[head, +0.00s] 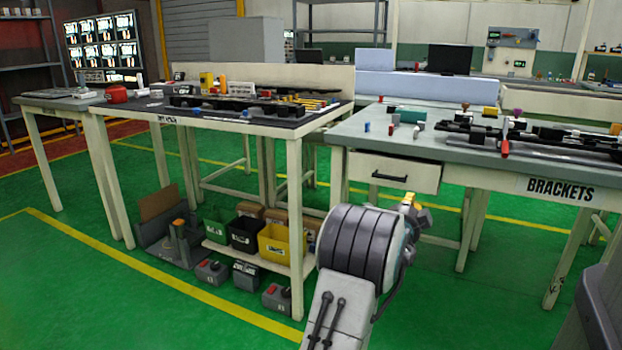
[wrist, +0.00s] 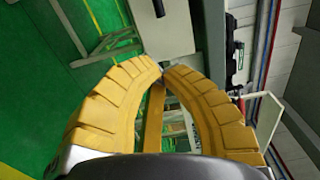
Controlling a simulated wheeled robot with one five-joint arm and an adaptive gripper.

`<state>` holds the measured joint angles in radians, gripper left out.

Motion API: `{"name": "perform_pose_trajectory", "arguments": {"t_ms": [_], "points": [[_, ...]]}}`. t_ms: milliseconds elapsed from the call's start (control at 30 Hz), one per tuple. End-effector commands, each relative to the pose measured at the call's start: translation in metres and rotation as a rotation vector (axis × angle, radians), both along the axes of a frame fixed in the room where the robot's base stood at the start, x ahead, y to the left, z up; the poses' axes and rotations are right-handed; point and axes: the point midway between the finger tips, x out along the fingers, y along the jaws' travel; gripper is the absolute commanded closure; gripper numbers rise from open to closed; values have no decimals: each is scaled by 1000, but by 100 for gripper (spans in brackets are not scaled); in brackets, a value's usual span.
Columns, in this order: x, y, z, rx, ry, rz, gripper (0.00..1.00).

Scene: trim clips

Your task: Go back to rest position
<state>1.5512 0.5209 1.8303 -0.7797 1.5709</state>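My gripper (wrist: 162,69) shows in the wrist view as two ribbed yellow fingers whose tips meet. No object shows held between the tips. In the head view my arm is low at the front. My gripper (head: 413,208) is mostly hidden behind the thick grey arm joint, with only a little yellow showing.
The brackets bench (head: 400,146), with clips and dark parts on top, stands right; its drawer (head: 391,172) shows. Another bench (head: 220,122) stands left, with bins (head: 283,244) and grey boxes (head: 246,277) underneath. Green floor (head: 100,290) is clear at front left.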

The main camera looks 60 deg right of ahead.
Motion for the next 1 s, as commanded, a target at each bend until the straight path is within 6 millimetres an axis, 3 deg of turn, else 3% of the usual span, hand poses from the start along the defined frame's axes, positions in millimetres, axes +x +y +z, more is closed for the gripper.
{"name": "perform_pose_trajectory", "arguments": {"t_ms": [267,367,467,567,767,900,1000], "points": [[1,1,1,1,1,2,100],[12,3,8,11,16,18,100],[39,12,23,39,58,63,100],[83,30,44,86,134,140,100],[187,98,90,192,365,368,100],[247,165,119,240,551,551,100],[281,220,139,258,694,693,100]]}}
